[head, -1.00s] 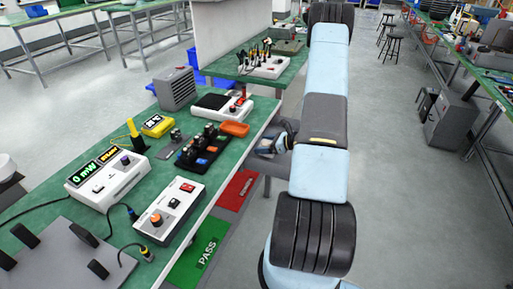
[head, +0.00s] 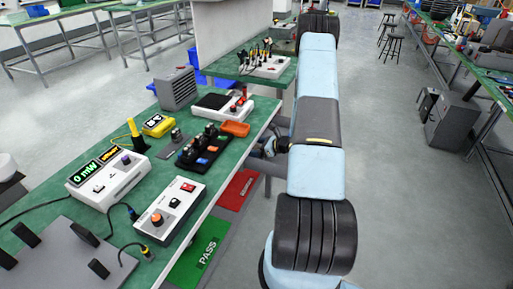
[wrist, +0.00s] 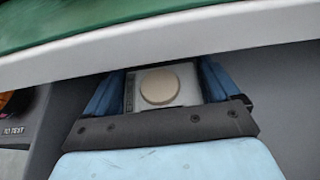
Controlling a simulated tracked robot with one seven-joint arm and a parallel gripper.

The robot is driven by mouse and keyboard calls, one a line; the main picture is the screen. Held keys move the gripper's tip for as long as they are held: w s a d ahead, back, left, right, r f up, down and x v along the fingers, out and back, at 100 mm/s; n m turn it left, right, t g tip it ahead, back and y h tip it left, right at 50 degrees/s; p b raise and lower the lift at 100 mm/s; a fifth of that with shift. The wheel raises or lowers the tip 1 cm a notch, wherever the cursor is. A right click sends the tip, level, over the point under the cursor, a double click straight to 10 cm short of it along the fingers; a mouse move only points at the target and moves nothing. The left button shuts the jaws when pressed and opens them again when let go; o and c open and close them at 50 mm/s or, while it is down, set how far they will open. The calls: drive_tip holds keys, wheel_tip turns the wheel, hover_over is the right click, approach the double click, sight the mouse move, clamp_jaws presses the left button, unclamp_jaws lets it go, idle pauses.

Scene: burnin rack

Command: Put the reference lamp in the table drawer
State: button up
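My gripper (wrist: 160,83) is below and beside the green table's white edge in the wrist view. Its two blue fingers stand apart, with a silver-grey block carrying a round beige disc (wrist: 160,87) between them. I cannot tell whether the fingers press on this block, or whether it is the reference lamp. In the head view my gripper (head: 268,147) is small and partly hidden behind my arm, near the right edge of the table (head: 222,172). I cannot make out a drawer or an open drawer space.
The table holds a power meter (head: 108,180), a control box (head: 170,208), a black rack (head: 203,150) with several small parts and an orange tray (head: 236,129). A green PASS panel (head: 200,252) and a red panel (head: 238,190) are low beside it.

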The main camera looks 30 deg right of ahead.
drive_tip(key=shift+o, duration=0.8)
